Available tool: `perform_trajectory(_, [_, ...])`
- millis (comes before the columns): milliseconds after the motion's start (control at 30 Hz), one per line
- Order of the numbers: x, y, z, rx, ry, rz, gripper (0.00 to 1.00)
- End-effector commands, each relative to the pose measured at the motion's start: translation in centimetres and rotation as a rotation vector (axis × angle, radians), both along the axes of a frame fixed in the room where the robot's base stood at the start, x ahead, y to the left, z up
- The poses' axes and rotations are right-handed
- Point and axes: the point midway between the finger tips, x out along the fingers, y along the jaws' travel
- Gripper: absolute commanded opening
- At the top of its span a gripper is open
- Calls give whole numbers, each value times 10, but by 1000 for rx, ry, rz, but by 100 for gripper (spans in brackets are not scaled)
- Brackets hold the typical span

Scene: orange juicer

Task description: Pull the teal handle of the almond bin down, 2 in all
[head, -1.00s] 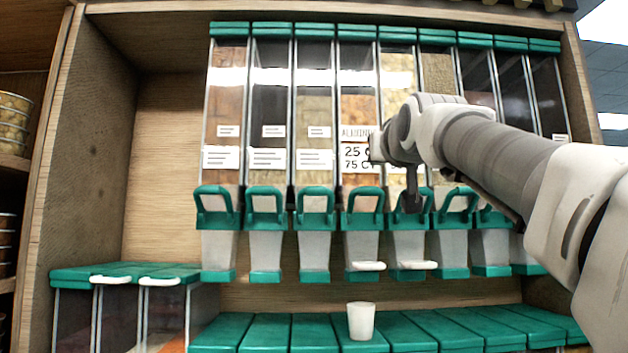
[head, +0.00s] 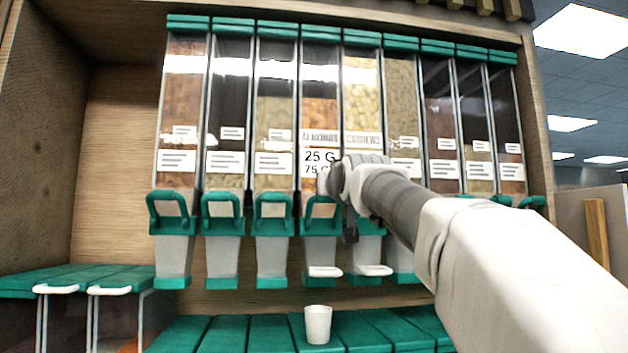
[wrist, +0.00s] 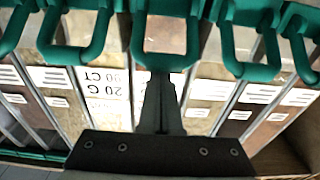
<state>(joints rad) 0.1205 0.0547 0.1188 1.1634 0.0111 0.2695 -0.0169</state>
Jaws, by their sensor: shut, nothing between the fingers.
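The almond bin (head: 312,95) is a clear upright bin with an ALMONDS label and a 25 G price label, in the middle of the row. Its teal handle (head: 311,212) is a raised loop at the front of the bin's lower end. My gripper (head: 350,236) is shut and empty, pointing down just right of this handle in the head view and partly covering its right side. The label behind the fingers is mostly hidden.
Similar bins with teal handles stand closely on both sides; the cashew bin (head: 363,85) is directly right. A white cup (head: 318,325) stands below the almond bin on teal lids (head: 270,335). Lower teal-lidded bins (head: 85,280) are at the left. My arm hides bins at the right.

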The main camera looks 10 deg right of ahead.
Motion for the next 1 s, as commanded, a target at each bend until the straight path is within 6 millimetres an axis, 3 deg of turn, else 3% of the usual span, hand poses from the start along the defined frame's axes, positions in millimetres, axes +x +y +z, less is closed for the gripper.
perform_trajectory(1000, [-7,0,-10,0,-57,0,0])
